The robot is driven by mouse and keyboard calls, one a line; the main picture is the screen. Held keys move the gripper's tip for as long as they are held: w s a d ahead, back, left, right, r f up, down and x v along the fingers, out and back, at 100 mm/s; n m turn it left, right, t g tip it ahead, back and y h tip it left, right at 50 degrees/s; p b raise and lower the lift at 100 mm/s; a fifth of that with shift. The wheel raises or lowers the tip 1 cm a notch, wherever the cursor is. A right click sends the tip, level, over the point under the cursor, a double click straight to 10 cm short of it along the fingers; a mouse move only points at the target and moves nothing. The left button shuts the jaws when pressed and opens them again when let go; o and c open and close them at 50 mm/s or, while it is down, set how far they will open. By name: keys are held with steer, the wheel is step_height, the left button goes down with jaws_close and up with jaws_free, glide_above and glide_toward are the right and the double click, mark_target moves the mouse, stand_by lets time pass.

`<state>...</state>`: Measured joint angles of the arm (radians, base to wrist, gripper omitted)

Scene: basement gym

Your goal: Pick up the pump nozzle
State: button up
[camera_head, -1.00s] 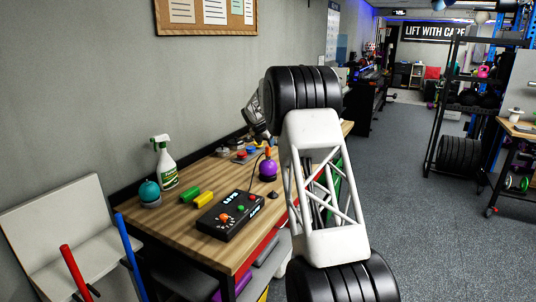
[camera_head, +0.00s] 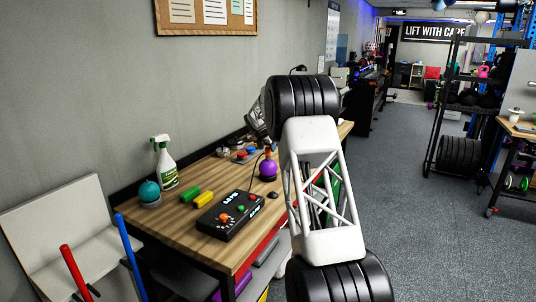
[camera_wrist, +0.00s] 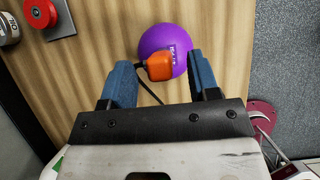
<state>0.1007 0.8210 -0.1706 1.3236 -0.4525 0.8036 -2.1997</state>
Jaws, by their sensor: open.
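The pump nozzle (camera_wrist: 160,67) is a small orange piece with a black end and a dark cord or hose. In the wrist view it shows against a purple ball (camera_wrist: 163,42). In the head view the orange nozzle (camera_head: 268,155) shows at the top of the purple ball (camera_head: 267,171) on the wooden table (camera_head: 185,226). My gripper (camera_wrist: 160,65) is open, with one blue finger on each side of the nozzle in the picture. I see gaps at both sides, and cannot tell its height above the nozzle.
A red round knob (camera_wrist: 40,12) is at upper left in the wrist view.

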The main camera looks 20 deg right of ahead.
mark_target(269, 149)
steer(key=shift+x, duration=1.65)
steer(key=c, duration=1)
steer(key=shift+r, duration=0.2)
steer(key=shift+r, duration=1.55)
steer(key=shift+s+r, duration=0.1)
steer(key=shift+s, duration=0.1)
steer(key=s+a+r, duration=0.1)
steer(key=s+a, duration=0.1)
steer(key=s, duration=1.3)
steer(key=shift+s+a+r, duration=0.2)
steer(key=shift+a, duration=0.05)
